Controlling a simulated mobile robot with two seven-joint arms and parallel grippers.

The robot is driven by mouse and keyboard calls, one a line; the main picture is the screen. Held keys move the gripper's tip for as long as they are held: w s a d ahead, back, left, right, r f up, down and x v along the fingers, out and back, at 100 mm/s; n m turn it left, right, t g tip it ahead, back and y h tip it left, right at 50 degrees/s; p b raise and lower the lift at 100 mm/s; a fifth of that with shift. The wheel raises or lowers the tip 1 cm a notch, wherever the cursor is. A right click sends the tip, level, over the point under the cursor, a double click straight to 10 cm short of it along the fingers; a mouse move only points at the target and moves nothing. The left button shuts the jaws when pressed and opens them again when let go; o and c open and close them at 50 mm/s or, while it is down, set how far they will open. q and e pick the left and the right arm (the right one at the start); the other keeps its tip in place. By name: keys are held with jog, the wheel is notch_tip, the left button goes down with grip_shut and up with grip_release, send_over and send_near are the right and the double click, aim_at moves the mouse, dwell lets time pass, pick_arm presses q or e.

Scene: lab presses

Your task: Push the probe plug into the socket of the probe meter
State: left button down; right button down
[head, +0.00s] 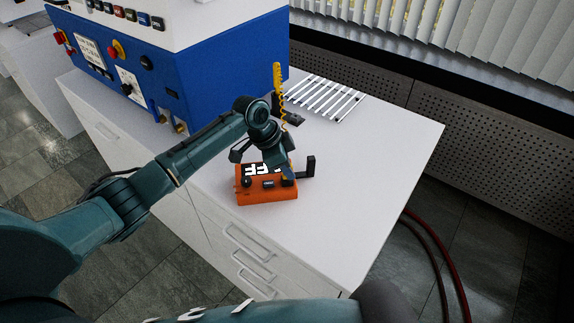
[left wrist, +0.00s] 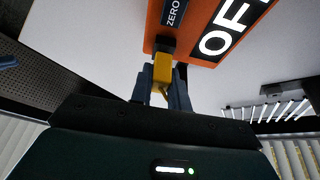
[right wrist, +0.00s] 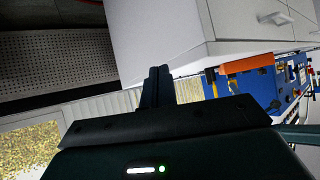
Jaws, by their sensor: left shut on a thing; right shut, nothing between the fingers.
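The orange probe meter (head: 262,197) sits on the white bench top, with dark controls on its top face. In the left wrist view the meter (left wrist: 190,48) carries the labels ZERO and OFF. My left gripper (left wrist: 163,90) is shut on the yellow probe plug (left wrist: 162,70). The plug's front end meets the black socket (left wrist: 166,46) on the meter's edge; how deep it sits cannot be told. In the head view my left gripper (head: 287,174) is at the meter's right end and partly hides it. My right gripper (right wrist: 158,72) is shut and empty, away from the meter.
A yellow coiled cable (head: 279,88) rises behind my left wrist. A blue press (head: 190,65) stands at the back left. A striped metal rack (head: 328,97) lies at the back. The bench's right side (head: 375,165) is clear. Red hoses (head: 445,255) run beside the cabinet.

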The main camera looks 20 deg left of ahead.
pick_arm(q)
jog(key=c, duration=1.8)
grip_release()
jog(key=shift+f, duration=0.1)
jog(key=o, duration=0.5)
pick_arm(e)
jog(key=shift+w+r, duration=0.1)
jog(key=shift+w, duration=0.15)
pick_arm(q)
jog(key=shift+o, duration=0.2)
jog(key=v, duration=1.3)
jog(key=shift+b, duration=0.3)
pick_arm(e)
jog(key=shift+s+f, duration=0.25)
jog(key=shift+f, duration=0.3)
